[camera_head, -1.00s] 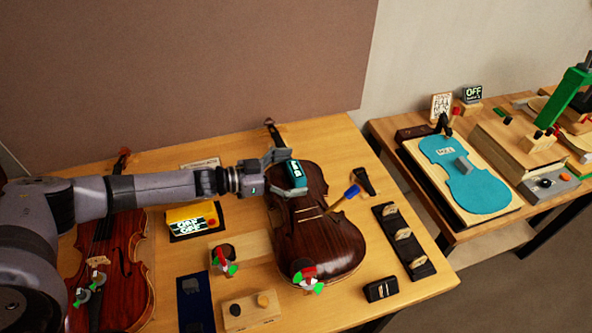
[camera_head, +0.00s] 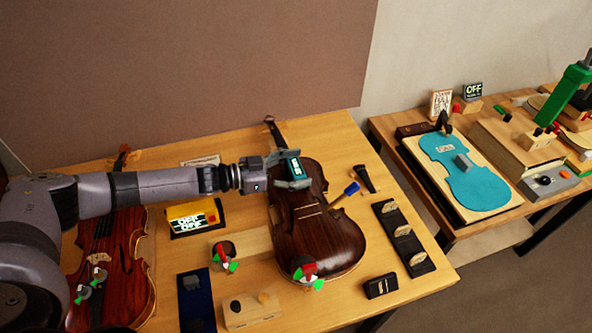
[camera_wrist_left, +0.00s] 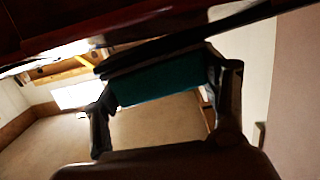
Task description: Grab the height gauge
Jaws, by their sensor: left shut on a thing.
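The height gauge (camera_head: 294,163) appears to be the small dark teal block with a lit display. It is over the upper body of the dark brown violin (camera_head: 318,238). My left gripper (camera_head: 287,173) comes in from the left and is shut on the gauge, with a grey finger on either side. In the left wrist view the teal block (camera_wrist_left: 158,84) spans the space between the two dark fingers. Whether the gauge touches the violin is not clear. My right gripper is not in view.
A reddish violin (camera_head: 110,240) lies at the left under my arm. A yellow display box (camera_head: 193,215), a blue mat (camera_head: 198,312) and a two-knob wooden box (camera_head: 250,311) are nearby. A black rack (camera_head: 404,238) stands to the right. A second bench holds a turquoise violin-shaped plate (camera_head: 465,178).

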